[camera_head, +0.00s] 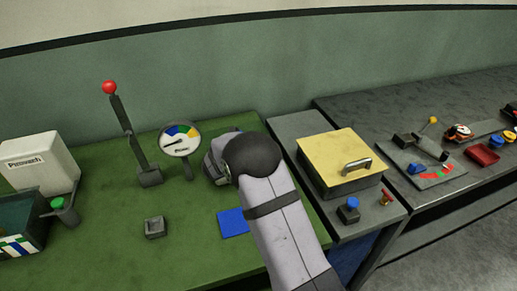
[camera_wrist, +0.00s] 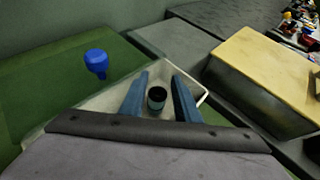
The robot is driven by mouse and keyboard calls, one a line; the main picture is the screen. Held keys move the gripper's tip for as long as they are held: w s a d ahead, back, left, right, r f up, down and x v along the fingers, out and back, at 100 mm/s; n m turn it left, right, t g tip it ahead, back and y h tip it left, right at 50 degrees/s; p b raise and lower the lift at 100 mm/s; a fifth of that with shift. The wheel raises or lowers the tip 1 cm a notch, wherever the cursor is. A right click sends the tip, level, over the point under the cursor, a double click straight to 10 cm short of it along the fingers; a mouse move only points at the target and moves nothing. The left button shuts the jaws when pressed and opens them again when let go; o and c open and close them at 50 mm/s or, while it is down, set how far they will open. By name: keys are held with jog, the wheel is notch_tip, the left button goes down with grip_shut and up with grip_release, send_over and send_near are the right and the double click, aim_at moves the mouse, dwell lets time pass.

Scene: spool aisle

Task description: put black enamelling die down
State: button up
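My gripper (camera_wrist: 160,76) shows in the wrist view with its two blue fingers apart. A short cylinder (camera_wrist: 157,98) with a black top and a grey-teal side, apparently the black enamelling die, stands between them. A gap shows between it and the right finger; contact with the left finger is unclear. A pale shallow tray (camera_wrist: 92,100) lies beneath the fingers; I cannot tell whether the cylinder rests on it. In the head view my own arm hides the fingers, the cylinder and the tray.
A blue knob (camera_wrist: 96,62) rises left of the fingers. A yellow-lidded box (camera_head: 341,158) stands to the right. On the green bench are a round dial (camera_head: 181,140), a red-knobbed lever (camera_head: 125,125), a small grey holder (camera_head: 155,228) and a blue square (camera_head: 233,222).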

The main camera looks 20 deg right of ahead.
jog(key=shift+r, duration=0.1)
jog(key=shift+r+p, duration=0.8)
jog(key=shift+p, duration=0.1)
jog(key=b+v, duration=0.3)
jog(key=v, duration=0.8)
jog(key=shift+s+a, duration=0.3)
jog(key=shift+a, duration=0.1)
jog(key=shift+f, duration=0.15)
